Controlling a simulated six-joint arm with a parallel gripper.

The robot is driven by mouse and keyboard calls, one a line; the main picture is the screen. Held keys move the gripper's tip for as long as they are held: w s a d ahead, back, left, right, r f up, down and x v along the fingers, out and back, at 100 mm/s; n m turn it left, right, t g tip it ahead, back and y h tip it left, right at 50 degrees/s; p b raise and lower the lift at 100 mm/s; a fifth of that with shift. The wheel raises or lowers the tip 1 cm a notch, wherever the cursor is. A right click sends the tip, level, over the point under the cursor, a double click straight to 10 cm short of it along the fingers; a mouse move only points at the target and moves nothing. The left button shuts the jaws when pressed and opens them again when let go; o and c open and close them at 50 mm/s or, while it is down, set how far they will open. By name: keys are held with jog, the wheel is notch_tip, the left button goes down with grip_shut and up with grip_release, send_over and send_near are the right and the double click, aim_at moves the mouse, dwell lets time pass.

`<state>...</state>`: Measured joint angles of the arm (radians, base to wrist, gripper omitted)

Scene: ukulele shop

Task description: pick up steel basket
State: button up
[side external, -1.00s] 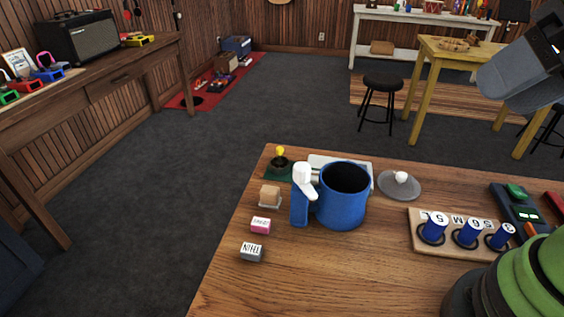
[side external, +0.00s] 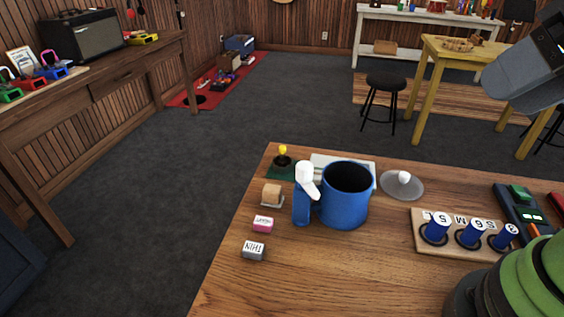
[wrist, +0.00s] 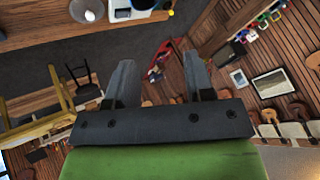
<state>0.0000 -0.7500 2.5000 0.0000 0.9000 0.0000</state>
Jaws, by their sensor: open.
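I cannot make out a steel basket in either view. My gripper (wrist: 159,60) shows in the wrist view with its two grey fingers spread apart and nothing between them. It is well away from the wooden worktable (side external: 330,270), whose edge appears at the top left of the wrist view.
Several blue pegs stand in a wooden block (side external: 462,243) at the right. Small labelled blocks (side external: 254,250) sit at the left edge. A black stool (side external: 386,85) and a yellow table (side external: 435,80) stand behind. The front of the worktable is clear.

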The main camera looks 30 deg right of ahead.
jog(key=g+h, duration=0.3)
jog(key=h, duration=0.1)
send_over(283, 148)
jog(key=s+a, duration=0.1)
jog(key=s, duration=0.1)
notch_tip(283, 148, down, 22)
jog(key=shift+w+a+f, duration=0.1)
jog(key=shift+w+a, duration=0.05)
jog(key=shift+d+x, duration=0.2)
jog(key=shift+x, duration=2.95)
grip_shut()
